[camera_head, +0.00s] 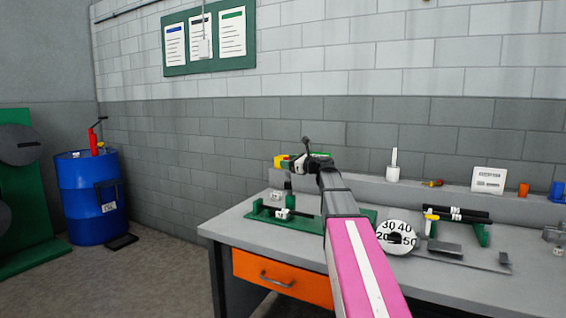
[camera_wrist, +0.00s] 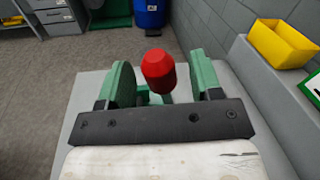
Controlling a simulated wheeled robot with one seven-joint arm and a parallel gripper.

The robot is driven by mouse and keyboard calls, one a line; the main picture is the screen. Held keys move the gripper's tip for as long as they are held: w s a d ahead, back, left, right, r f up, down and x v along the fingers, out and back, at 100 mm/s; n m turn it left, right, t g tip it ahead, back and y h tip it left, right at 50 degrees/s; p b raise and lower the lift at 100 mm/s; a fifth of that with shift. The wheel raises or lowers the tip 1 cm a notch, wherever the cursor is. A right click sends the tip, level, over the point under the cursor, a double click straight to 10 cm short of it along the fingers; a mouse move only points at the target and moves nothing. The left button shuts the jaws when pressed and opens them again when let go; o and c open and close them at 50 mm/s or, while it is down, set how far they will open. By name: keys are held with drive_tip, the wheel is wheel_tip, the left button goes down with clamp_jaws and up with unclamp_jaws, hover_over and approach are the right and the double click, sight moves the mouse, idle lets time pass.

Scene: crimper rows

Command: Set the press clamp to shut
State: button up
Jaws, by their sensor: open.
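The press clamp (camera_head: 284,212) has a green base and stands near the left end of the grey workbench (camera_head: 225,222). Its red handle knob (camera_wrist: 158,72) shows in the wrist view, upright between the two green fingers of my gripper (camera_wrist: 160,82). There are visible gaps on both sides of the knob, so the gripper is open around it and not gripping. In the head view my gripper (camera_head: 291,162) is above the clamp. The lower part of the handle is mostly hidden behind the gripper in the wrist view.
A yellow bin (camera_wrist: 283,43) sits on the back ledge close to the gripper. A round dial (camera_head: 396,238) and a stand with black-handled tools (camera_head: 458,214) are to the right. A blue drum (camera_head: 88,200) stands on the floor at left.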

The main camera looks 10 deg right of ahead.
drive_tip(key=shift+x, duration=1.55)
clamp_jaws()
drive_tip(key=s+a+f+n, duration=0.6)
drive_tip(key=s+n, duration=0.1)
drive_tip(key=s, duration=0.1)
drive_tip(key=shift+s+a+f+n+g+y, duration=0.1)
drive_tip(key=shift+s+a+f+n+y, duration=0.55)
drive_tip(key=shift+f+n, duration=1.25)
drive_tip(key=shift+s+a+f+n+g+y, duration=0.1)
drive_tip(key=shift+s+a+f+n+y, duration=0.2)
drive_tip(key=shift+s+f+n, duration=1.05)
drive_tip(key=shift+s+a+f+n+g+y, duration=0.15)
drive_tip(key=shift+a+f+n+y, duration=0.35)
drive_tip(key=shift+f+n, duration=1.9)
drive_tip(key=shift+f+m, duration=0.65)
drive_tip(key=shift+f, duration=0.05)
unclamp_jaws()
